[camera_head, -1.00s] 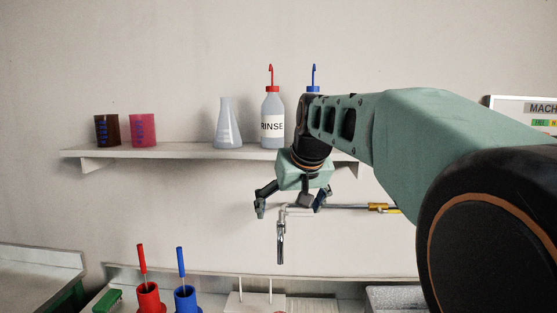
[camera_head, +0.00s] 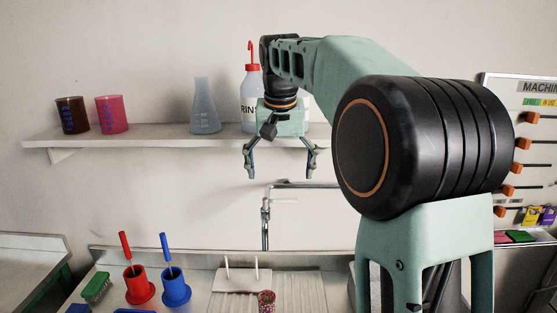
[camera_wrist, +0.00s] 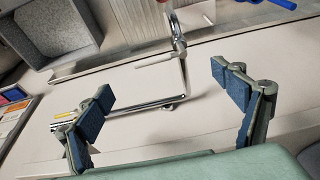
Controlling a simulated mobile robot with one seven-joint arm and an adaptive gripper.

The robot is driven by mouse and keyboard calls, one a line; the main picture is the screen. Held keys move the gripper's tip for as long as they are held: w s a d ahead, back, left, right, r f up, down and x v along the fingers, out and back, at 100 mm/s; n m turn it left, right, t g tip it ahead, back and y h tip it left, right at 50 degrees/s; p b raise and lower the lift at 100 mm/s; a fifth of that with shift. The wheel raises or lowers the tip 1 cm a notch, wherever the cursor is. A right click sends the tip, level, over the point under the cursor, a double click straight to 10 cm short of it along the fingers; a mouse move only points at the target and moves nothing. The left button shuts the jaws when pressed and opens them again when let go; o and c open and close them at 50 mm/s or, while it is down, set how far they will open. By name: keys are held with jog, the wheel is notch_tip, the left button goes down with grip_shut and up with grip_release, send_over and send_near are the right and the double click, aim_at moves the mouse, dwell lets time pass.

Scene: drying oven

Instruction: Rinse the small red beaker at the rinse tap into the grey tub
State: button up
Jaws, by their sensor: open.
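A small red beaker (camera_head: 266,302) with a speckled or printed side stands on the counter at the bottom edge of the head view, partly cut off. A larger pink-red beaker (camera_head: 111,115) stands on the shelf. The rinse tap (camera_head: 265,222) hangs from a pipe on the wall; it also shows in the wrist view (camera_wrist: 176,42). The grey tub (camera_wrist: 62,32) lies at the upper left of the wrist view; my arm mostly hides it in the head view. My gripper (camera_head: 281,172) is open and empty, fingers down, above the tap and in front of the shelf edge.
The shelf (camera_head: 170,135) also holds a brown beaker (camera_head: 72,115), a flask (camera_head: 205,108) and a rinse bottle (camera_head: 250,90). Red (camera_head: 139,288) and blue (camera_head: 175,288) brush holders stand left on the counter. A white peg stand (camera_head: 240,281) is behind the small beaker.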

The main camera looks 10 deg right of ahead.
aim_at(280, 200)
jog(key=x, duration=0.7)
jog(key=shift+w+f, duration=0.1)
jog(key=shift+f, duration=0.05)
